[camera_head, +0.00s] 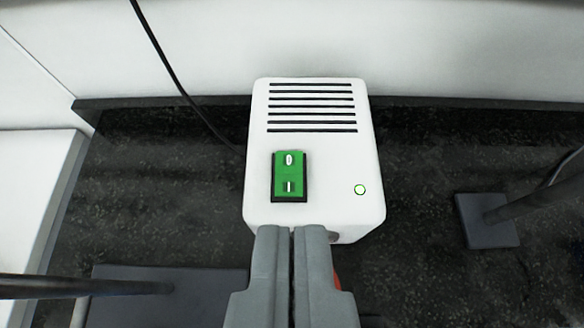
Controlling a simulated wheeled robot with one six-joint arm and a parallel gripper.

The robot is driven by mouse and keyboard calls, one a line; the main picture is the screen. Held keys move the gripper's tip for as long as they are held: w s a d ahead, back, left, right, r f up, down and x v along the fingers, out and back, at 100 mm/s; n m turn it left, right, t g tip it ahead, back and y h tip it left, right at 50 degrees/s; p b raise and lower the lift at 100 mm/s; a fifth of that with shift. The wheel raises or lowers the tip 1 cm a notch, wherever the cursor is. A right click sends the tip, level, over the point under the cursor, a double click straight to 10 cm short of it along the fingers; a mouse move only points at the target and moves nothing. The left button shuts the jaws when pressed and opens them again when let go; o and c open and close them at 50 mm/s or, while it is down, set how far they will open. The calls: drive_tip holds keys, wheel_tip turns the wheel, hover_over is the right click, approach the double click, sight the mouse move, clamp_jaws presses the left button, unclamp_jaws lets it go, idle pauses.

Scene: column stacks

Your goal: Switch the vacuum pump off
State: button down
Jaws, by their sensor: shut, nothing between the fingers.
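The vacuum pump (325,185) is a white box with dark vent slots on top, standing on the dark bench. Its green rocker switch (290,176) is on the top face, marked 0 at the far end and I at the near end. A small light (360,189) ringed in green is to the right of the switch. My gripper (294,230) is shut and empty, its tips just on the near side of the switch in the picture. Whether it touches the pump cannot be told. The gripper hides part of the pump's near edge.
A dark cable (170,70) runs up from behind the pump's left side. A stand with a grey base (487,222) and rod is at right. Another rod and base plate (150,305) are at lower left. A white block (35,200) is at left, and a white wall (430,45) behind.

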hover_over(292, 180)
drive_tip(key=s, duration=0.2)
drive_tip(key=f, duration=0.5)
drive_tip(key=shift+w+f, duration=0.25)
drive_tip(key=shift+f, duration=0.1)
drive_tip(key=f, duration=0.3)
drive_tip(key=shift+w, duration=0.4)
drive_tip(key=shift+w+f, duration=0.1)
drive_tip(key=shift+f, duration=0.55)
drive_tip(key=shift+w+f+g, duration=0.1)
drive_tip(key=shift+f+g, duration=0.1)
drive_tip(key=shift+g, duration=0.1)
drive_tip(key=shift+w, duration=0.15)
drive_tip(key=shift+w+r, duration=0.3)
drive_tip(key=shift+w, duration=0.3)
